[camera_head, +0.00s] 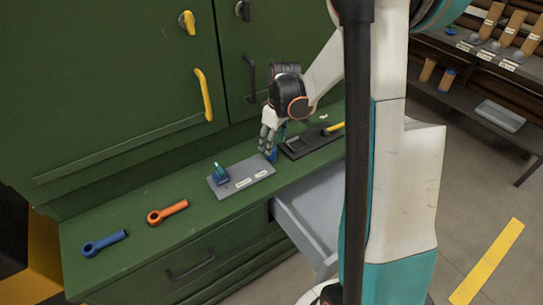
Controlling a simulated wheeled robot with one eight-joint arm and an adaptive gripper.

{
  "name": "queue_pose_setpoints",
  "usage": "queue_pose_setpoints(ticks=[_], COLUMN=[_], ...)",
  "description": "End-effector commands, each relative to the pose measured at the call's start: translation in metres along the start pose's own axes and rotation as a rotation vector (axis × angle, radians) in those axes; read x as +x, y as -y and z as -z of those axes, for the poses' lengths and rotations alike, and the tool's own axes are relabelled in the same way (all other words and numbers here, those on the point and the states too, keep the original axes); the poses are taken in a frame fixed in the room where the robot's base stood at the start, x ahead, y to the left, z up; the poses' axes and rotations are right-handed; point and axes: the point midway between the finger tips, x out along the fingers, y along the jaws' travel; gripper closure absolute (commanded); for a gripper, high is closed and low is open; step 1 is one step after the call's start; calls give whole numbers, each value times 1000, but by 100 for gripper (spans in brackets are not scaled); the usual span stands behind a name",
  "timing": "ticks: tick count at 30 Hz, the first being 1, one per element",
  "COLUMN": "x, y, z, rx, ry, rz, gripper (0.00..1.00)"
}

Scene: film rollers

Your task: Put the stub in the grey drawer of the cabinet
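My gripper (270,146) points down at the green cabinet's counter, between the grey labelled plate and the dark tray. A small blue piece (271,155), possibly the stub, shows at its fingertips, at or just above the counter. I cannot tell whether the fingers hold it. A teal piece (219,173) stands upright on the left of the grey plate (236,187). The grey drawer (300,225) is pulled out below the counter at the right, with its light inside showing. My arm and column hide much of it.
A blue wrench-like tool (104,243) and an orange one (167,212) lie on the counter at the left. The dark tray (305,143) and a yellow-handled tool (333,128) lie at the right. Cabinet doors with a yellow handle (204,95) rise behind.

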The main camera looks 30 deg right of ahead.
Motion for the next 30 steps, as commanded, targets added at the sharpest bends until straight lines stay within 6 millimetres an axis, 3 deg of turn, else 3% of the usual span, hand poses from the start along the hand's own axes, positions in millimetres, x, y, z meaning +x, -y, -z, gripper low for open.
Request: queue_pose_setpoints(ticks=[5,13,21,28,30], x=[12,50,52,52,52], y=[0,0,0,0,0], z=[-2,-5,-5,-5,-5], rx=[0,-1,0,0,0], ry=[0,0,0,0,0], rz=[0,-1,-1,-1,-1], gripper=[48,48,48,100,100])
